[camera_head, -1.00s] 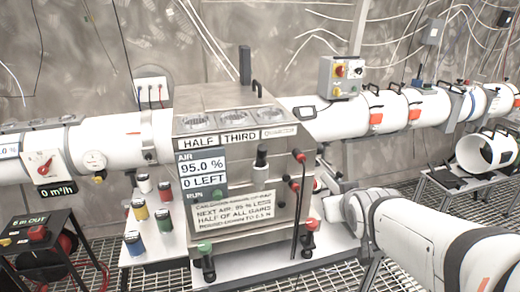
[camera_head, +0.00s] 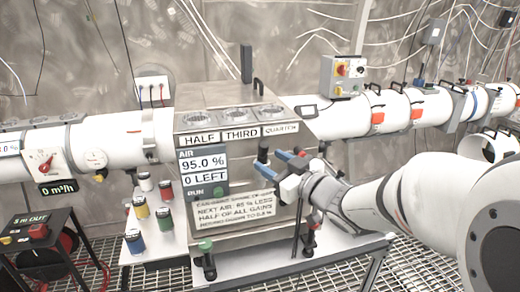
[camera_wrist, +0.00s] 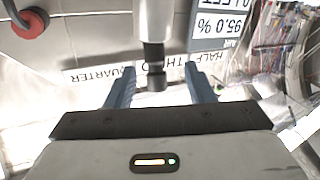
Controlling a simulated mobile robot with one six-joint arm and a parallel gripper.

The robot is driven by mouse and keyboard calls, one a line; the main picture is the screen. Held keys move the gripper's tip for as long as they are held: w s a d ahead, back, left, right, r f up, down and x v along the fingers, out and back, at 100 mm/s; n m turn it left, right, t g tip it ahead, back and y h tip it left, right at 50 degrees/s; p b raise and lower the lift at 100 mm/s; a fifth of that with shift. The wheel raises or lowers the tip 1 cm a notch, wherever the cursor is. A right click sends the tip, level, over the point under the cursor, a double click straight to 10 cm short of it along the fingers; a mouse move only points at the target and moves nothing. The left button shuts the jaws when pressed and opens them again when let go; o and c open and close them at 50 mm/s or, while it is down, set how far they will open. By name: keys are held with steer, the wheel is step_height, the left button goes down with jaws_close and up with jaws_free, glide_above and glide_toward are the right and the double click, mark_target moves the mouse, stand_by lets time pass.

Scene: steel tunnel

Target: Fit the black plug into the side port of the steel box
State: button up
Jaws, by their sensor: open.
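The black plug (camera_head: 263,152) stands upright at the front of the steel box (camera_head: 285,127), close to its upper right part. In the wrist view the black plug (camera_wrist: 157,72) shows with a pale grey stem. My gripper (camera_head: 281,157) is open, its blue fingers pointing at the plug from the right. In the wrist view my gripper (camera_wrist: 160,72) has a finger on each side of the plug, with a gap at both sides. I cannot tell how deep the plug sits between them. The side port cannot be made out; my arm covers much of the box's right side.
Several coloured jars (camera_head: 140,208) stand left of the box. A red knob (camera_wrist: 28,24) shows at the wrist view's upper left. A large white pipe (camera_head: 345,117) runs behind the box. A black-framed stand (camera_head: 42,232) is at the left.

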mark_target(266, 157)
steer(key=p+x, duration=0.1)
steer(key=x, duration=0.3)
steer(key=shift+w+r, duration=0.15)
steer(key=shift+w, duration=0.15)
jaws_close()
